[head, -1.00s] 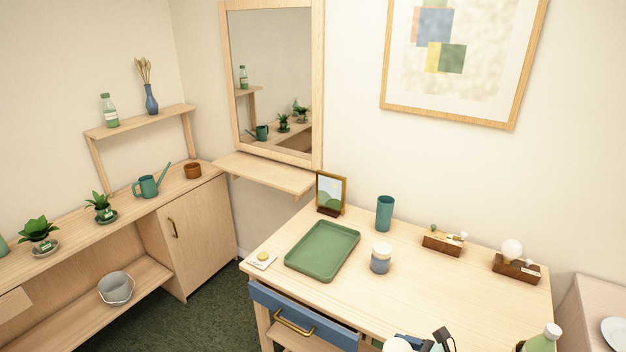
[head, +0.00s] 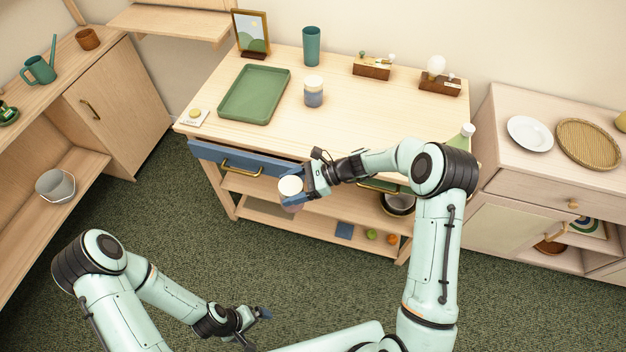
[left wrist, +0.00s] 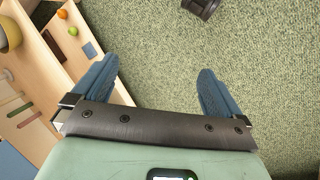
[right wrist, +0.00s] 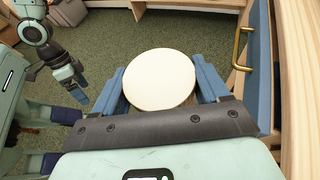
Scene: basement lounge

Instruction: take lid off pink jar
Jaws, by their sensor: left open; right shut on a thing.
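The pink jar (head: 293,207) is in my right gripper (head: 297,190), in front of the table's drawer. Its round cream lid (head: 290,186) is on top and faces up to the head camera; only a little pinkish body shows below. In the right wrist view the lid (right wrist: 159,79) sits between the blue fingers and hides the body. My left gripper (head: 258,330) is open and empty, low over the carpet, below and left of the jar. In the left wrist view its fingers (left wrist: 158,88) are wide apart with only carpet between them.
The wooden table (head: 370,110) bears a green tray (head: 253,95), a blue-grey jar with a cream lid (head: 314,92) and a teal cup (head: 311,46). A drawer with a brass handle (head: 240,168) is close behind the held jar. Open carpet lies between the arms.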

